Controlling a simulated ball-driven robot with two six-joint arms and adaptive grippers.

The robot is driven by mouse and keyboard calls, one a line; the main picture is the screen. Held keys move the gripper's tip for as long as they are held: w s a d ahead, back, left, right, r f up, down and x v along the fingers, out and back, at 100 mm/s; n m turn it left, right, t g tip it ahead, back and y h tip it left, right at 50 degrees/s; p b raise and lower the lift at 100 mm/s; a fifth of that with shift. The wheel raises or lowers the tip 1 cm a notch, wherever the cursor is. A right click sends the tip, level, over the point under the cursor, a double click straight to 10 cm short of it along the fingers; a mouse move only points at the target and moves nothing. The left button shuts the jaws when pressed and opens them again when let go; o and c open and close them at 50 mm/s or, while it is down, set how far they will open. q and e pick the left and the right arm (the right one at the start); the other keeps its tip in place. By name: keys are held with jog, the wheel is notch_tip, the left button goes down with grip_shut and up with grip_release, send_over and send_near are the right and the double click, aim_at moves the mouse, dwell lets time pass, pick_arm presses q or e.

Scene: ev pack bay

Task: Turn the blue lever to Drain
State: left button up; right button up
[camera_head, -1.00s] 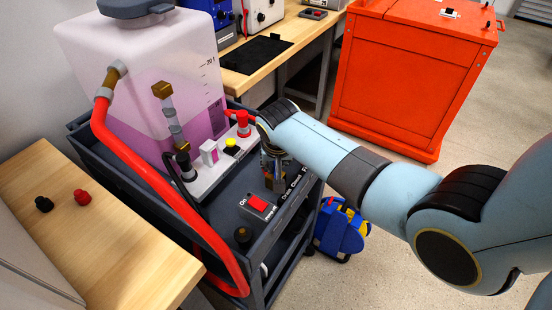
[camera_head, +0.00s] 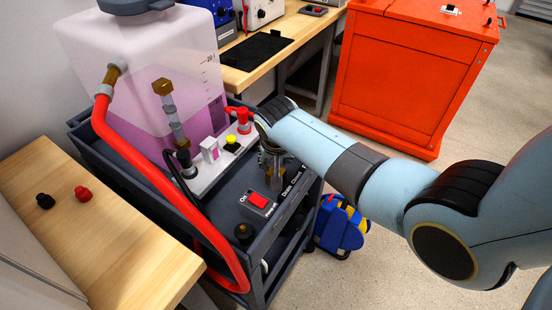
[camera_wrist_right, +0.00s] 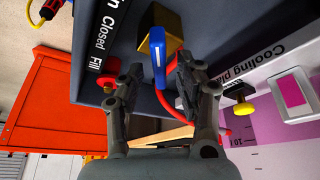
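The blue lever (camera_wrist_right: 157,48) shows in the right wrist view, standing out from a brass valve body (camera_wrist_right: 168,24). My right gripper (camera_wrist_right: 157,72) is open, with one dark finger on each side of the lever and visible gaps between. In the head view my right gripper (camera_head: 272,162) is over the cart's right part and hides the lever and most of the valve. A label strip (camera_head: 292,184) reading Drain, Closed, Fill runs along the cart's edge; Closed and Fill (camera_wrist_right: 103,42) show in the wrist view. My left gripper is not in view.
The dark cart (camera_head: 225,205) carries a translucent tank (camera_head: 150,70) of pink liquid, a red hose (camera_head: 160,185), a red switch (camera_head: 259,200) and a yellow button (camera_head: 231,139). A red lever (camera_head: 240,115) stands close behind my gripper. An orange cabinet (camera_head: 400,80) stands at the back right.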

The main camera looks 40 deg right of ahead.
jog(key=shift+r, duration=0.1)
jog(key=v, duration=1.2)
jog(key=shift+s, duration=0.1)
